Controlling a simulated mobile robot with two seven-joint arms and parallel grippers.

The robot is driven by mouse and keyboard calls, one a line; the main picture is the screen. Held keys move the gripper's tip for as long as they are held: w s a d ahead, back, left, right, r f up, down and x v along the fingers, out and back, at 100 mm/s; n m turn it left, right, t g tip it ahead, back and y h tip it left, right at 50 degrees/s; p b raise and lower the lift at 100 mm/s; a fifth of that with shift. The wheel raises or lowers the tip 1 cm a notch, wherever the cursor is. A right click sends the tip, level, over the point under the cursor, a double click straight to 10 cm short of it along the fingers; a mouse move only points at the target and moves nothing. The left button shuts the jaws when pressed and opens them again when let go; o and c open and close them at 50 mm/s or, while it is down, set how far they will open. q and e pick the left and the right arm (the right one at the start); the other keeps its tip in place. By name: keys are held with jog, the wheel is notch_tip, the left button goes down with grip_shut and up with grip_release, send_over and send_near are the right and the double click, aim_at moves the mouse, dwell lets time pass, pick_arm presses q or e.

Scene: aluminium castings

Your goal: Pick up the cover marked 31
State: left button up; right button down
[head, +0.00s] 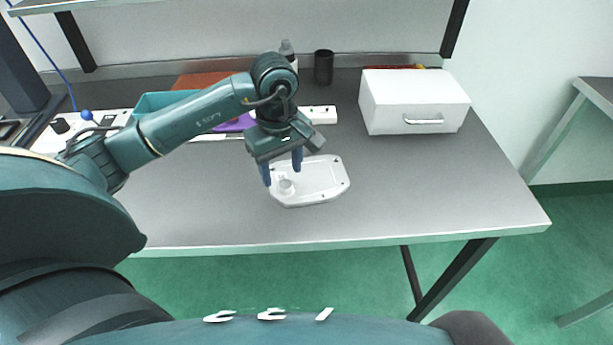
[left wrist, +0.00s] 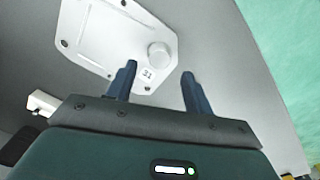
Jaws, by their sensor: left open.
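The white cover (head: 321,179) lies flat on the grey table, with a raised round knob near its left end in the head view. In the left wrist view the cover (left wrist: 100,35) shows the marking 31 beside its round knob (left wrist: 158,54). My left gripper (head: 283,170) is open, with its two blue fingers over the knob end of the cover. In the left wrist view the left gripper (left wrist: 158,80) has its fingers apart and nothing between them; the knob appears just beyond the fingertips. My right gripper is not in view.
A white box with a handle (head: 414,101) stands at the back right. A black cup (head: 323,67), a bottle (head: 288,54), a white power strip (head: 318,115) and a teal bin (head: 160,102) are at the back. The table's front and right are clear.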

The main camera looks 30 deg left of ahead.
aim_at(284, 182)
pick_arm(q)
notch_tip(284, 182, down, 3)
jog(key=shift+w+d+f, duration=0.1)
jog(key=shift+f, duration=0.1)
jog(key=shift+r, duration=0.1)
grip_shut()
dwell(0.4)
